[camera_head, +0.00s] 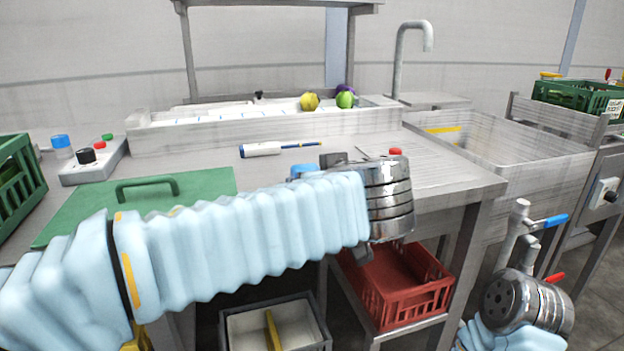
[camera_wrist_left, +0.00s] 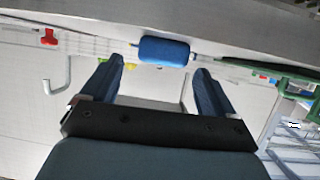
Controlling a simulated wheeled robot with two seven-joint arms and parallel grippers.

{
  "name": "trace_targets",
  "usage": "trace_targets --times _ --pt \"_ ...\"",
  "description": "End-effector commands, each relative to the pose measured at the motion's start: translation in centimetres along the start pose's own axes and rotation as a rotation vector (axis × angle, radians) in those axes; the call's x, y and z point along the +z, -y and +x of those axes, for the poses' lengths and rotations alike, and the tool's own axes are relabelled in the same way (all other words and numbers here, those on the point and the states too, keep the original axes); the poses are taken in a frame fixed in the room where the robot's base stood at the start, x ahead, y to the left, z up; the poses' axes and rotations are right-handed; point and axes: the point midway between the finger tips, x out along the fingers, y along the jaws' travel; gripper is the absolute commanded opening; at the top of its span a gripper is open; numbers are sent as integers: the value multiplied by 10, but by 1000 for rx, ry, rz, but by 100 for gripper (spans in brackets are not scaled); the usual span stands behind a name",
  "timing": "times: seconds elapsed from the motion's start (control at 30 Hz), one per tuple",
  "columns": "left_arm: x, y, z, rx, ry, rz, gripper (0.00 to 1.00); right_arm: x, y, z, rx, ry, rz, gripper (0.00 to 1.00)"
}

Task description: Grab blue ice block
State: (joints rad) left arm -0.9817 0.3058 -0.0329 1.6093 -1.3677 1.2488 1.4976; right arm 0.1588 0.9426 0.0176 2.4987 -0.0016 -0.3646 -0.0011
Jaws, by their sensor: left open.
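The blue ice block (camera_wrist_left: 164,50) lies at the edge of the steel counter in the left wrist view, ahead of my left gripper (camera_wrist_left: 159,70) and between the lines of its two fingers. The fingers are spread apart with nothing between them, and the block looks just beyond the tips. In the head view a bit of the blue block (camera_head: 303,170) shows above my left arm; the rest is hidden. My left gripper (camera_head: 335,160) is partly hidden by its own wrist there. My right wrist shows at the lower right, but its fingers cannot be seen.
A green cutting board (camera_head: 140,203) with a handle lies left on the counter. A white and blue pen-like tool (camera_head: 280,148) lies behind the block. A sink basin (camera_head: 500,140) is at the right. A red crate (camera_head: 400,290) stands on the shelf below.

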Motion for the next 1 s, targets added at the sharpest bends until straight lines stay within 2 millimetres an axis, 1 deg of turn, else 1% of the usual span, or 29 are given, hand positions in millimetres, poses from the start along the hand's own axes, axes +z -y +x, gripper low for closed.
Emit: trace_targets --times 0.17,0.3,0.4,0.5,0.67,0.7,0.77,1.0 --pt "-3 1 17 -4 1 2 88 1 3 -5 -2 2 -2 43" --pt "-7 1 40 -4 3 2 88 2 8 -12 -6 6 -5 43" --pt "-6 0 52 -2 2 2 88 2 9 -13 -6 7 -6 43" --pt "-5 0 57 -1 1 2 88 2 10 -12 -7 7 -6 43" --pt "-5 0 57 0 1 2 88 3 10 -12 -7 7 -6 43" --pt "-5 0 57 0 1 2 85 3 9 -12 -7 7 -6 43" --pt "-5 0 57 0 1 2 76 3 9 -12 -7 7 -6 43" --pt "-5 0 57 0 1 2 39 3 9 -12 -7 7 -6 43"
